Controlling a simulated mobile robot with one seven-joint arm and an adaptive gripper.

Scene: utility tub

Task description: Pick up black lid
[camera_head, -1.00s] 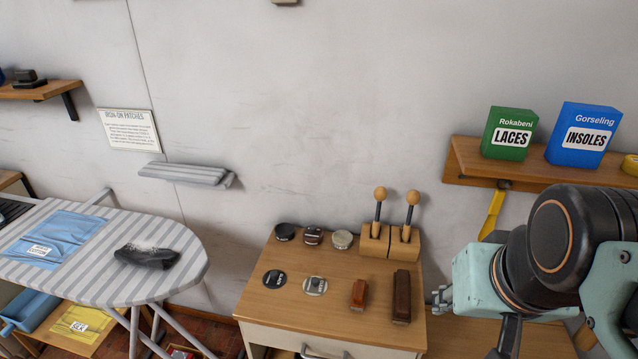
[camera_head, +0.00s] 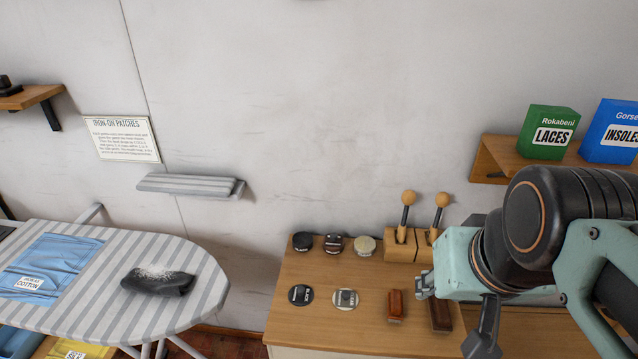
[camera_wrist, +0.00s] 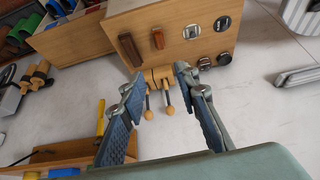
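A black disc-shaped lid (camera_head: 300,295) with a pale label lies flat on the left of the wooden cabinet top (camera_head: 370,330). In the wrist view the same lid (camera_wrist: 222,23) is near the top edge, right of centre. A grey-white disc (camera_head: 345,299) lies beside it. A round black tin (camera_head: 302,242) stands behind it. My gripper (camera_wrist: 158,75) is open with nothing between its fingers. It is on the right side in the head view, well to the right of the lid and apart from it.
A brown tin (camera_head: 334,244) and a cream tin (camera_head: 365,245) stand behind the discs. Two brushes (camera_head: 395,306) lie to the right. A wooden block with two round-handled tools (camera_head: 403,245) is at the back. The ironing board (camera_head: 90,300) is at left, the wall shelf (camera_head: 490,160) at right.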

